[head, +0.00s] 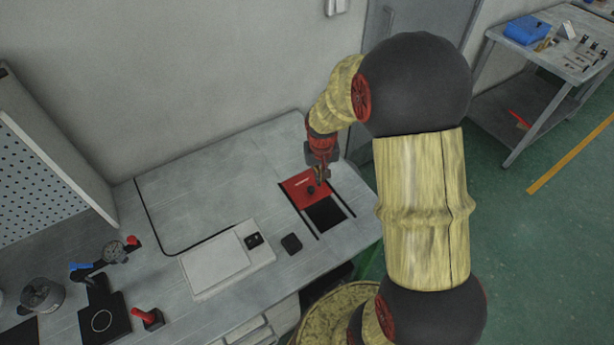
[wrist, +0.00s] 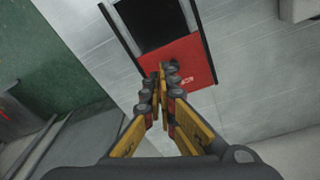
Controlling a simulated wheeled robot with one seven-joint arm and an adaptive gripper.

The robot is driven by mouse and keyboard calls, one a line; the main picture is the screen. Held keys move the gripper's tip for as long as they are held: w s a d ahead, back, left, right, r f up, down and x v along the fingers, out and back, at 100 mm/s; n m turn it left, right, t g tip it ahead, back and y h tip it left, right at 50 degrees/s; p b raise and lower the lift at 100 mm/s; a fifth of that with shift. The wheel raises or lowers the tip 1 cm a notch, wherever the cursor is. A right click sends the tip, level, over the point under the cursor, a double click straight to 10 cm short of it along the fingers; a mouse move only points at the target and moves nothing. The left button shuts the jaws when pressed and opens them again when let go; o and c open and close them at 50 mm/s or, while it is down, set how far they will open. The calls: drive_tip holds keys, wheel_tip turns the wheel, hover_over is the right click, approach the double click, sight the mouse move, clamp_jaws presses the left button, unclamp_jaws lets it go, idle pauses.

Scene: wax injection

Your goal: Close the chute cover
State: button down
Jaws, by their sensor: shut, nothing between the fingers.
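The red chute cover (head: 303,187) lies flat on the worktop between two dark rails, with a small dark knob on it. The dark chute opening (head: 326,213) shows uncovered next to it, on the side toward the front edge. In the wrist view the red cover (wrist: 191,58) sits just beyond my fingertips and the black opening (wrist: 150,22) lies past it. My gripper (head: 322,179) is shut and empty at the cover, close to its knob. In the wrist view the shut fingertips (wrist: 163,72) overlap the cover near the knob; I cannot tell whether they touch it.
A white scale-like device (head: 228,258) and a small black block (head: 291,243) stand left of the chute. Gauges and a red-handled tool (head: 149,317) are at the far left. The wall rises behind the worktop. A grey side table (head: 560,45) stands back right.

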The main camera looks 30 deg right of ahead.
drive_tip(key=t, duration=0.2)
hover_over(311, 184)
drive_tip(key=shift+m+h, duration=0.3)
drive_tip(key=shift+m, duration=0.1)
drive_tip(key=b+x, duration=0.2)
drive_tip(key=x, duration=0.7)
drive_tip(key=shift+f, duration=0.15)
drive_tip(key=s, duration=0.1)
drive_tip(key=s+a+b, duration=0.1)
drive_tip(key=shift+s+a, duration=0.15)
drive_tip(key=shift+s, duration=0.25)
drive_tip(key=shift+s+a+f, duration=0.1)
drive_tip(key=shift+s+a, duration=0.05)
drive_tip(key=shift+s, duration=0.25)
